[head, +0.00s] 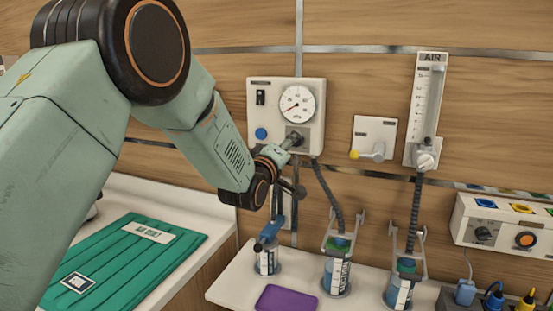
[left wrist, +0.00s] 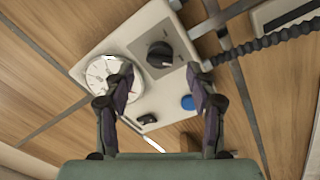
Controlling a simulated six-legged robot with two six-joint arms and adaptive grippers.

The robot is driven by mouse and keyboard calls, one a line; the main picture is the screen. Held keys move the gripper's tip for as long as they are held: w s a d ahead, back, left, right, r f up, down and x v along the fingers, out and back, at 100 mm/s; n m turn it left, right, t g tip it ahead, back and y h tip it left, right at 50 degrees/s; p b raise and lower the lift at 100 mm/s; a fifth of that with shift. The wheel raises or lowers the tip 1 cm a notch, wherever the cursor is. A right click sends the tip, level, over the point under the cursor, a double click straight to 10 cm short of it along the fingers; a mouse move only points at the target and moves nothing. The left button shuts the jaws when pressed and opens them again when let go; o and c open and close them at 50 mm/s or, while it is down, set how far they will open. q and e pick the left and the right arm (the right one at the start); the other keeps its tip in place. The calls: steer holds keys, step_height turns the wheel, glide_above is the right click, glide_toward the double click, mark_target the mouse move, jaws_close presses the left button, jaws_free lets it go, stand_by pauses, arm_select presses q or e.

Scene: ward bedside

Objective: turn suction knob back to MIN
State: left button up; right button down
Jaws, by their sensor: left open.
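The suction regulator (head: 257,115) is a pale box on the wood wall with a round dial gauge (head: 297,104). Its dark suction knob (left wrist: 160,54) sits on a grey square plate in the left wrist view; in the head view the knob (head: 296,138) is partly covered by a finger of my gripper. My left gripper (left wrist: 162,73) is open and empty, its fingertips apart on either side below the knob, with no clear contact. It also shows in the head view (head: 297,166), just below the regulator. The knob's scale marks are too small to read. My right gripper is not in view.
A blue button (left wrist: 187,102) and a black switch (left wrist: 147,119) share the regulator face. A dark hose (head: 330,195) hangs below it. A yellow-tipped outlet (head: 368,152) and an AIR flowmeter (head: 428,110) are to the right. Jars (head: 336,275) and a purple pad (head: 286,299) lie below.

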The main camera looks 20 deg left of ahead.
arm_select(q)
steer(key=s, duration=0.8)
steer(key=shift+s+a+f, duration=0.2)
steer(key=shift+s+a, duration=0.05)
steer(key=shift+s, duration=0.05)
steer(key=s+f+m+g+b, duration=0.1)
steer(key=s+f+m+g, duration=0.3)
steer(key=f, duration=0.6)
steer(key=s+f+m+g+b, duration=0.15)
steer(key=s+f, duration=0.35)
steer(key=f, duration=0.5)
steer(key=s+f+m+g+b, duration=0.1)
steer(key=s+f+m+g, duration=0.3)
steer(key=f, duration=0.6)
steer(key=s+f+g+b, duration=0.3)
steer(key=s+f, duration=0.9)
steer(key=s, duration=0.4)
steer(key=s+f+g+y+b, duration=0.1)
steer(key=s+f+g+b, duration=0.3)
steer(key=s+f, duration=0.8)
steer(key=s+m+g, duration=0.1)
steer(key=s+g, duration=0.1)
steer(key=s, duration=0.2)
steer(key=shift+s+f, duration=0.15)
steer(key=shift+s, duration=0.05)
